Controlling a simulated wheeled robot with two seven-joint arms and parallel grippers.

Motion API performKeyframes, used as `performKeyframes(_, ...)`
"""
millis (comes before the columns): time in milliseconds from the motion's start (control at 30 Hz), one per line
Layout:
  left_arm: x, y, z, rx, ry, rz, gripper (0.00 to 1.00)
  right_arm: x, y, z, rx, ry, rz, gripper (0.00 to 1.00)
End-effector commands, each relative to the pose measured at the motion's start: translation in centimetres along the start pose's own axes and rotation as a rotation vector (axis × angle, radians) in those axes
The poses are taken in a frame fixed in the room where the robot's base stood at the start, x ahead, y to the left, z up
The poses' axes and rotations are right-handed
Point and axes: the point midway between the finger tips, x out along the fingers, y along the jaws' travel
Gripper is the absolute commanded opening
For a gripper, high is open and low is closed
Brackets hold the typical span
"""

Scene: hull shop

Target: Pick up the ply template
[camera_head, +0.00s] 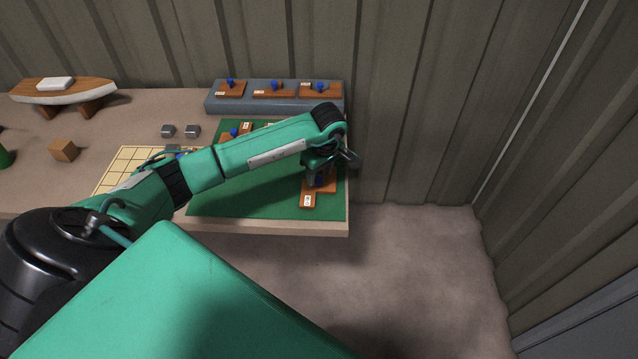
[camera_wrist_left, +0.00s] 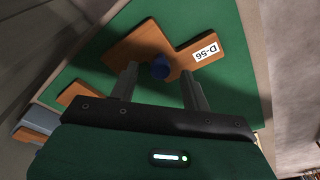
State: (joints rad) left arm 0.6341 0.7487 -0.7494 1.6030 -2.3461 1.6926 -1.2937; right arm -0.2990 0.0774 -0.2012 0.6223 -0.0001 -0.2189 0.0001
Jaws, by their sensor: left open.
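An orange-brown ply template (camera_head: 308,199) lies at the right end of the green mat, partly hidden under my left gripper (camera_head: 322,177). In the left wrist view the template (camera_wrist_left: 137,42) is an angled flat piece with a blue knob (camera_wrist_left: 160,67) and a white label reading D-56 (camera_wrist_left: 205,52). My left gripper (camera_wrist_left: 158,72) is open, with its two fingers apart and the knob showing between their tips. Whether the fingers touch the knob or template I cannot tell. My right gripper is not in view.
Other templates with blue knobs (camera_head: 273,93) sit on a grey rack (camera_head: 212,104) at the back of the table. The green mat (camera_head: 240,205) has another template partly behind my arm. A wooden block (camera_head: 64,150) and a boat-shaped model (camera_head: 60,93) stand left. A ribbed wall rises behind.

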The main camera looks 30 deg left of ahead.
Motion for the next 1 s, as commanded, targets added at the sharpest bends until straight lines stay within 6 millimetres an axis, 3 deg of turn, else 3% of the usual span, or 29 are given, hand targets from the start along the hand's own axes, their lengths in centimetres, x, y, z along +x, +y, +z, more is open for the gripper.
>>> performKeyframes(200, 2.3, 0.0, 0.1, 0.0, -0.001, -0.002, 0.48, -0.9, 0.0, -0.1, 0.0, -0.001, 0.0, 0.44)
performKeyframes(433, 2.5, 0.0, 0.1, 0.0, 0.0, 0.001, 0.48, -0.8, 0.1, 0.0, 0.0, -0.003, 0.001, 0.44)
performKeyframes(467, 2.5, 0.0, 0.1, 0.0, 0.0, 0.0, 0.46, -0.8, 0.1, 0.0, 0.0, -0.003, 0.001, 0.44)
performKeyframes(700, 2.5, 0.0, 0.1, 0.0, 0.0, 0.0, 0.0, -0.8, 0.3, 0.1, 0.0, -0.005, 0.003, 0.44)
performKeyframes(1000, 2.4, 0.0, 0.0, 0.0, 0.001, 0.001, 0.0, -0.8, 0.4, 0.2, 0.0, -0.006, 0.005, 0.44)
